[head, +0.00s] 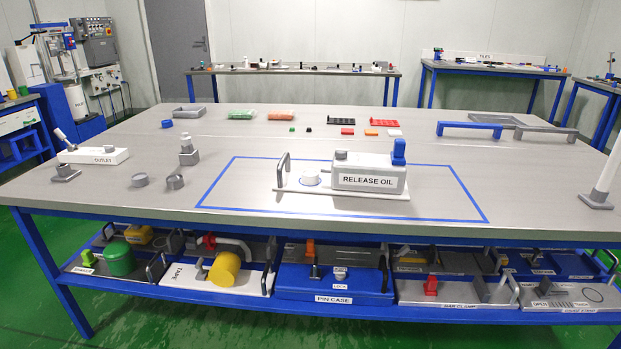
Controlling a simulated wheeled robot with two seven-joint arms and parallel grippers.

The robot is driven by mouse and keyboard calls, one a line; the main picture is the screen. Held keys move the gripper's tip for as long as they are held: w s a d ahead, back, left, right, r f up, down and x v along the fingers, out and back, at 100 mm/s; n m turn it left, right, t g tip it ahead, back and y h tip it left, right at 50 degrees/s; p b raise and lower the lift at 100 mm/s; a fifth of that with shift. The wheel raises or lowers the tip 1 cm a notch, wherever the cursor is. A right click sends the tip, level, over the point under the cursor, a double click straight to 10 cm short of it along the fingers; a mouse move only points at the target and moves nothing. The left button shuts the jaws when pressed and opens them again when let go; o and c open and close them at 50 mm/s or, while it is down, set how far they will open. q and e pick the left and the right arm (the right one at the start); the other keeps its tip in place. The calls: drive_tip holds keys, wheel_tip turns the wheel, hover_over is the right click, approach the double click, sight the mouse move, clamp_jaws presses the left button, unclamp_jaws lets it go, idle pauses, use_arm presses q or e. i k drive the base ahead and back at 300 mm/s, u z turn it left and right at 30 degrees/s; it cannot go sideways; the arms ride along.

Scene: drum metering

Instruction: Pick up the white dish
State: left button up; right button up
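A small white round dish (311,178) sits on a flat light-coloured base plate (300,191). A blue ring or edge shows around its foot. The dish stands just left of a grey-white box labelled RELEASE OIL (369,173) with a blue part on its top right. An upright dark handle (283,170) rises at the left end of the plate, beside the dish. The plate lies within a blue rectangle marked on the table. Neither of my grippers is in view.
The grey table (245,140) is mostly clear around the blue outline. At the left are a white OUTLET block (94,155) and several small grey parts. Packs and small coloured pieces lie behind. A blue bar handle (469,130) stands back right. The lower shelf holds several labelled cases.

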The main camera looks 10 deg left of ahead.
sight(309, 176)
drive_tip(key=z, duration=0.05)
drive_tip(key=k, duration=0.5)
drive_tip(key=u, duration=0.9)
drive_tip(key=i, duration=0.95)
drive_tip(key=u, duration=0.1)
